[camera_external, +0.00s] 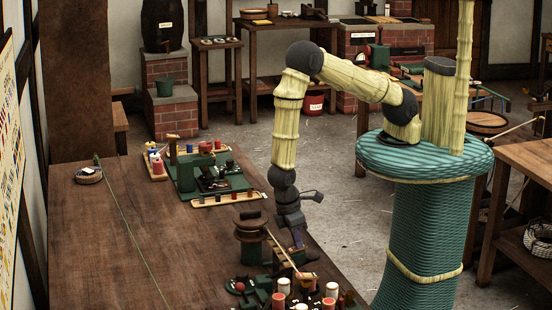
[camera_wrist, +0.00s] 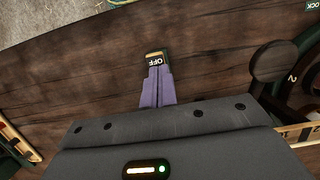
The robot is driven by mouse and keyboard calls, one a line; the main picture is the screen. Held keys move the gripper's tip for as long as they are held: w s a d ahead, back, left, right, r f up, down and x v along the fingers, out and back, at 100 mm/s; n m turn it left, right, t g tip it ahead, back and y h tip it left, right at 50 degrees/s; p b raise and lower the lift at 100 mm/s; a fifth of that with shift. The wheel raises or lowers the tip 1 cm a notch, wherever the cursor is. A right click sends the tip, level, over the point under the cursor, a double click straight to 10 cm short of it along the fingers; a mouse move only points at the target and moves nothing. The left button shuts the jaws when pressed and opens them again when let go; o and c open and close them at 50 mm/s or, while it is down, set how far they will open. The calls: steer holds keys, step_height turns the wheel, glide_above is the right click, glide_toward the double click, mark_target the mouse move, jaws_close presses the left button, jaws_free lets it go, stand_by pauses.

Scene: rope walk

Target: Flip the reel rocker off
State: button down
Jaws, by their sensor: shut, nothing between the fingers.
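In the wrist view a small rocker (camera_wrist: 155,57) with a yellow edge and a dark plate lettered OFF sits on the dark wooden bench (camera_wrist: 90,80). My gripper (camera_wrist: 157,72) has its two purple fingers shut together, with nothing between them. The fingertips are right at the OFF end of the rocker and cover part of it; I cannot tell whether they touch. The rocker's tilt cannot be told. In the external view my gripper (camera_external: 298,240) points down at the bench's right edge, beside a brown reel (camera_external: 250,224). The rocker is not clear there.
Several spools and jars (camera_external: 284,286) stand close in front of my gripper. A green tray of tools (camera_external: 212,178) lies farther back on the bench. In the wrist view a dark round knob (camera_wrist: 275,62) is to the right. The bench's left part is mostly clear.

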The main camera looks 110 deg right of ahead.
mark_target(293, 250)
steer(key=shift+w+d+f, duration=0.1)
steer(key=shift+w+f, duration=0.1)
steer(key=shift+w, duration=0.1)
steer(key=shift+w+r+p, duration=0.25)
steer(key=shift+r+p, duration=0.3)
step_height(293, 250, up, 4)
steer(key=shift+s+f+p, duration=0.1)
steer(key=shift+f+p, duration=0.1)
steer(key=shift+p, duration=1)
steer(key=shift+w+r+b, duration=0.15)
steer(key=shift+w+b, duration=0.05)
steer(key=shift+b, duration=0.2)
steer(key=b+v, duration=0.2)
steer(key=v, duration=0.7)
steer(key=shift+r, duration=0.15)
steer(key=b, duration=0.3)
steer(key=shift+f+b, duration=0.35)
steer(key=shift+f, duration=0.05)
steer(key=b, duration=0.5)
steer(key=shift+s+r+b, duration=0.1)
steer(key=shift+s+b, duration=0.05)
steer(key=shift+b, duration=0.2)
